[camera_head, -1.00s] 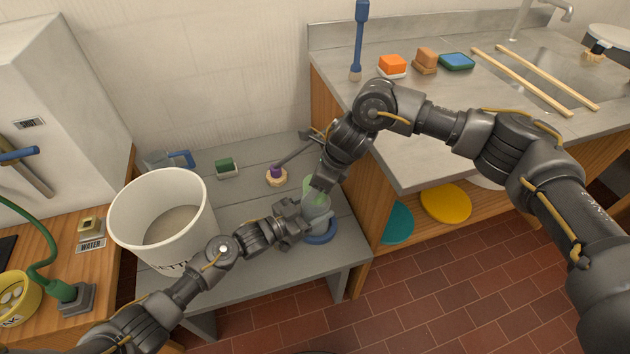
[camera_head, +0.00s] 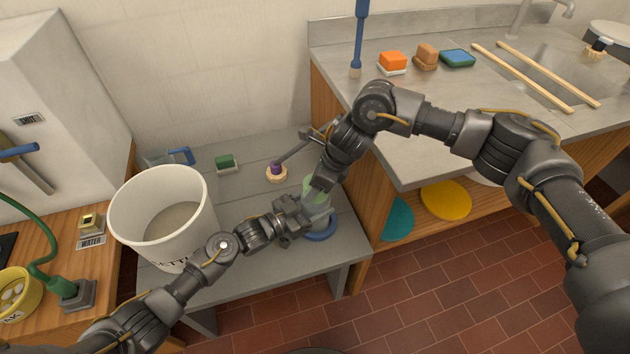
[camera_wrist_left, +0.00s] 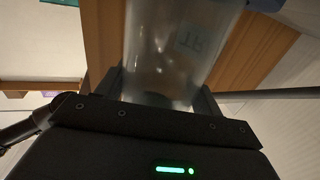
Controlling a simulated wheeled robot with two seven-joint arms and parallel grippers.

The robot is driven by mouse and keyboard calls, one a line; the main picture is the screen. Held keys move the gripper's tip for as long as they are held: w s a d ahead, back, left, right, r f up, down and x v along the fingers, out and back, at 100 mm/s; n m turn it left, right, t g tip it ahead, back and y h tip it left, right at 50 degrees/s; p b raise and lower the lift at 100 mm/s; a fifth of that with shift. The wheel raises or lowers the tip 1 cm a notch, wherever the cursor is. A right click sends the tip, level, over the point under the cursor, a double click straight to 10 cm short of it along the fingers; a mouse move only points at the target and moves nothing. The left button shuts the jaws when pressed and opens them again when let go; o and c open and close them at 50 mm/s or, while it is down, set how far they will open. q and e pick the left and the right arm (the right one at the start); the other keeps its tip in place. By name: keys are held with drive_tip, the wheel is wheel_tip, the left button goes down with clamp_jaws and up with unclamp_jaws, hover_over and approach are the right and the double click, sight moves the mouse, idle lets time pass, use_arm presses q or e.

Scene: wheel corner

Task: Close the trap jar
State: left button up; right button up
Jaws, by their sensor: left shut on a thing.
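The clear trap jar (camera_wrist_left: 160,50), with a faint "TR" label, stands between the fingers of my left gripper (camera_wrist_left: 160,88) in the left wrist view. In the head view the jar (camera_head: 320,211) is at the right end of the grey bench, with green showing near its top and a blue ring (camera_head: 322,232) around its foot. My left gripper (camera_head: 292,217) is shut on it from the left. My right gripper (camera_head: 316,193) points down at the jar's top. Its fingertips and any lid are too small and covered to make out.
A white bucket (camera_head: 128,228) stands left on the grey bench (camera_head: 235,262). A purple-and-cream round piece (camera_head: 276,172) and a green block (camera_head: 226,163) lie behind. The sink counter (camera_head: 420,95) rises close on the right, above a wooden cabinet side.

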drive_tip(key=m+t, duration=0.1)
drive_tip(key=m, duration=0.2)
drive_tip(key=m+t+h, duration=0.1)
drive_tip(key=m, duration=0.2)
drive_tip(key=shift+m+h, duration=0.3)
drive_tip(key=m+t+h, duration=0.1)
drive_tip(key=m, duration=0.2)
drive_tip(key=shift+a+m, duration=0.1)
drive_tip(key=shift+m, duration=0.3)
drive_tip(key=m+h, duration=0.2)
drive_tip(key=m, duration=0.1)
drive_tip(key=shift+m, duration=0.4)
drive_tip(key=m+h, duration=0.1)
drive_tip(key=m, duration=0.2)
drive_tip(key=m+h, duration=0.1)
drive_tip(key=m, duration=0.2)
drive_tip(key=shift+m+h, duration=0.3)
drive_tip(key=m+g, duration=0.1)
drive_tip(key=m, duration=0.2)
drive_tip(key=m+g+h, duration=0.1)
drive_tip(key=m, duration=0.2)
drive_tip(key=shift+f+h, duration=0.1)
drive_tip(key=shift+h, duration=0.2)
drive_tip(key=o, duration=0.9)
drive_tip(key=shift+o, duration=0.2)
